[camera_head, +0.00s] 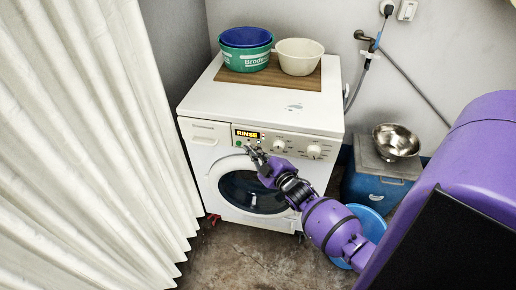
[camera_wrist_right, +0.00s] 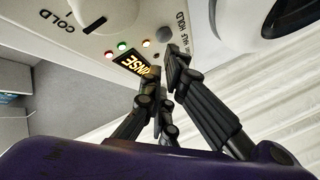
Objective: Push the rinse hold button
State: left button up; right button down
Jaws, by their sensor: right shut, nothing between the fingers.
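A white front-loading washing machine (camera_head: 203,135) stands against the back wall. Its control panel has a lit yellow display (camera_head: 246,134) reading RINSE, which also shows in the right wrist view (camera_wrist_right: 133,64). A round grey button (camera_wrist_right: 163,35) sits beside the word HOLD on the panel in the right wrist view. My right gripper (camera_head: 252,149) is shut and empty in front of the panel. In the right wrist view its fingertips (camera_wrist_right: 171,54) appear right beside the grey button; I cannot tell whether they touch it. My left gripper is not in view.
Green, red and yellow lights (camera_wrist_right: 122,45) lie along the panel near a knob (camera_wrist_right: 92,12). A white curtain (camera_head: 90,130) hangs at the left. Basins (camera_head: 246,58) stand on the machine; a metal bowl (camera_head: 397,140) and a blue tub (camera_head: 369,222) are at the right.

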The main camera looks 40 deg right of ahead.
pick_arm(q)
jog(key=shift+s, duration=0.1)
pick_arm(e)
jog(key=shift+w+d, duration=0.1)
dwell(0.3)
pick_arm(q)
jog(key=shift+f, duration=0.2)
pick_arm(e)
jog(key=shift+w+d, duration=0.2)
jog(key=shift+d, duration=0.05)
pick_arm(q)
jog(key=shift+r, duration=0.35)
pick_arm(e)
jog(key=shift+s+a, duration=0.3)
jog(key=shift+a, duration=0.05)
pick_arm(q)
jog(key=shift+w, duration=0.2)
pick_arm(e)
jog(key=shift+a, duration=0.1)
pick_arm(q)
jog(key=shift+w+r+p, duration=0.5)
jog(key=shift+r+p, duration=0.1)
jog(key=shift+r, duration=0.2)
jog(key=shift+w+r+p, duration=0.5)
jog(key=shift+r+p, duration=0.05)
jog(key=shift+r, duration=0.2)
pick_arm(e)
jog(key=shift+s+a, duration=1.95)
jog(key=shift+a, duration=0.25)
